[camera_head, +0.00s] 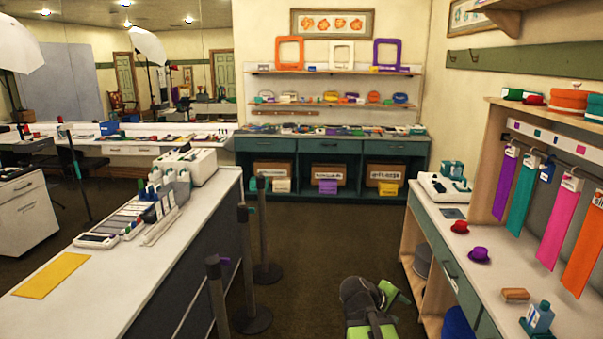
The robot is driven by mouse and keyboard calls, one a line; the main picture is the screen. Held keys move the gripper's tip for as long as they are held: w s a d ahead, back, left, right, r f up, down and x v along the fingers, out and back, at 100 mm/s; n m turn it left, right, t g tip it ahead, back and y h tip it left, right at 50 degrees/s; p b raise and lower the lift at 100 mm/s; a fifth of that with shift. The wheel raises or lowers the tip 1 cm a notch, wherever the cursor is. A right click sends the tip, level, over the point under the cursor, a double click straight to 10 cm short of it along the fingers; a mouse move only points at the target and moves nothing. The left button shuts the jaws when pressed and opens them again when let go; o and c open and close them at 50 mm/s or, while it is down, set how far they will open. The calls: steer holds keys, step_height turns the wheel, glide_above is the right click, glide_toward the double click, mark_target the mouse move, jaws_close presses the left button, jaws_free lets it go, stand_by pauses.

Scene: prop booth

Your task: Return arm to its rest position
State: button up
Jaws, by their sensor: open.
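My gripper (392,293) shows at the bottom centre-right of the head view. It is green and dark grey, and its jaws are open with nothing seen between them. My arm (365,305) is low in the picture, above the dark carpet and left of the right-hand counter. The gripper appears apart from the counter. The lower part of the arm is cut off by the frame's bottom edge.
Black stanchion posts (217,290) stand left of my arm beside the left counter (130,285). Open carpet (335,235) lies ahead, up to the teal cabinet (330,147).

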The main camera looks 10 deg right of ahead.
steer(key=s+a+f+m+g+y, duration=0.1)
steer(key=s+a+f+y, duration=0.1)
steer(key=a, duration=0.6)
steer(key=s+a+f+m+g+y, duration=0.1)
steer(key=s+a+f+m+y, duration=0.1)
steer(key=a, duration=0.6)
steer(key=s+a+f+m+g+y, duration=0.1)
steer(key=a+f+y, duration=0.3)
steer(key=a, duration=0.4)
steer(key=shift+s+m+y, duration=0.3)
steer(key=shift+s+y, duration=0.3)
